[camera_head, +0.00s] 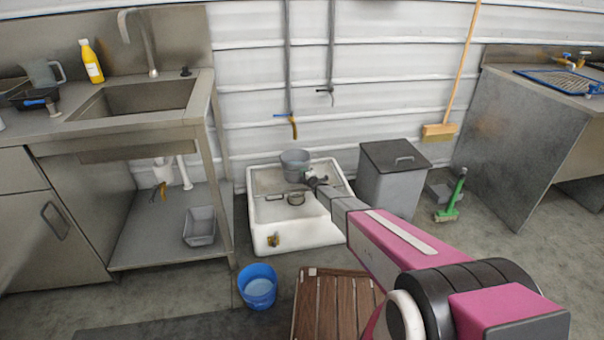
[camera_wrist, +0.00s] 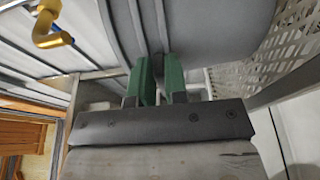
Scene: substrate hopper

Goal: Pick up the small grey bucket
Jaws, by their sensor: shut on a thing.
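The small grey bucket (camera_head: 295,165) is above the low white basin (camera_head: 292,233) in the head view, at the end of my pink and grey arm. My gripper (camera_head: 312,179) is at the bucket's right side. In the wrist view the grey bucket (camera_wrist: 205,25) fills the upper middle, and the green fingers of my gripper (camera_wrist: 160,78) are close together against its wall. My gripper is shut on the bucket. I cannot tell whether the bucket touches anything below it. Its inside is mostly out of sight.
A blue bucket (camera_head: 258,286) and a wooden slatted board (camera_head: 330,305) are on the floor in front. A grey lidded bin (camera_head: 392,180) stands right of the basin. A steel sink (camera_head: 135,98) is at left. A brass tap (camera_head: 293,126) is on the wall behind.

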